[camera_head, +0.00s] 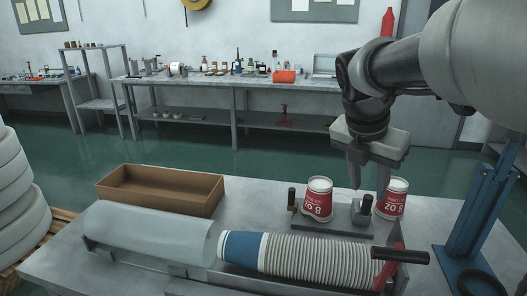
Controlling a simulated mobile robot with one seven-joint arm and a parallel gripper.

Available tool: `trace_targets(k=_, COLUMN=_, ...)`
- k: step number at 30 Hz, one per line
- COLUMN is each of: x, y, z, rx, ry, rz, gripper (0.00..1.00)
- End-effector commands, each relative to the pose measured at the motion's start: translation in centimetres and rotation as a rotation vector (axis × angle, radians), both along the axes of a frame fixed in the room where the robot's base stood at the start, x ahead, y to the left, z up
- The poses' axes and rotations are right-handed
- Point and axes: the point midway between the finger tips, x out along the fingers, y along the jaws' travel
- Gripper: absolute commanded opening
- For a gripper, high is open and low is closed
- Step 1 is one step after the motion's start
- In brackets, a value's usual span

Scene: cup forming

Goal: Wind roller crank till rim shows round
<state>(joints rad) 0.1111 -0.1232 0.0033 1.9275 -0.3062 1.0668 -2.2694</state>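My gripper (369,186) hangs fingers-down above the right part of the bench fixture. Its two fingers are apart with nothing visible between them. Below and right of it, a crank with a red arm (388,268) and a black handle (402,256) sits at the right end of a roller trough; my gripper is not touching it. A long row of nested white cups (315,262) lies in the trough, with a blue cup (243,250) at its left end. Two red-and-white cups marked "8 oz" stand behind, a left one (317,200) and a right one (394,200).
A blue stand (472,215) is at right.

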Motion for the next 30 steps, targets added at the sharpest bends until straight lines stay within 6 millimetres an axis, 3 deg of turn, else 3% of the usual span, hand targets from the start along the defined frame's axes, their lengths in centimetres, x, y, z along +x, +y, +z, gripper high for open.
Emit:
trace_targets(k=3, x=0.5, y=-0.7, z=-2.5, rx=0.001, ry=0.002, rz=-0.002, gripper=0.36)
trace_targets(k=9, x=1.2, y=-1.4, z=-4.7, rx=0.000, ry=0.001, rz=-0.001, gripper=0.36)
trace_targets(k=21, x=1.4, y=-1.7, z=-5.3, rx=0.000, ry=0.000, rz=-0.001, gripper=0.36)
trace_targets(k=27, x=1.4, y=-1.7, z=-5.3, rx=0.000, ry=0.000, rz=-0.001, gripper=0.04)
trace_targets(k=30, x=1.4, y=-1.7, z=-5.3, rx=0.000, ry=0.000, rz=-0.001, gripper=0.00)
